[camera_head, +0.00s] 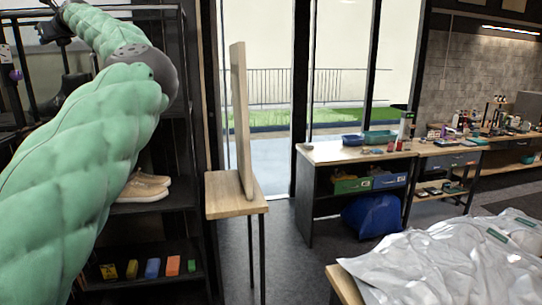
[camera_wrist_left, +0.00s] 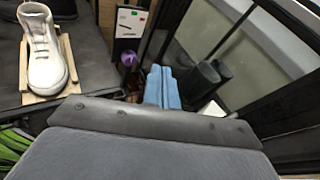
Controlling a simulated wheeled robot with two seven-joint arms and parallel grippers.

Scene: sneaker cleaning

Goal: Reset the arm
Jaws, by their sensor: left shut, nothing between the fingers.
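My left arm, in green padded cover, fills the left of the head view. It bends at a grey elbow and its forearm runs to the upper left. My left gripper (camera_head: 53,27) is a small dark shape at the upper left edge, in front of the black rack. It is shut and empty, though its fingertips are hard to make out. In the left wrist view a grey part of mine covers the bottom. My right gripper is not in view.
A black shelf rack (camera_head: 181,110) holds tan shoes (camera_head: 145,188) and small coloured boxes (camera_head: 152,268). A wooden stand (camera_head: 236,193) is beside it. The wrist view shows a white sneaker (camera_wrist_left: 42,50) on a wooden rack and a blue object (camera_wrist_left: 162,88). Open floor lies mid-view.

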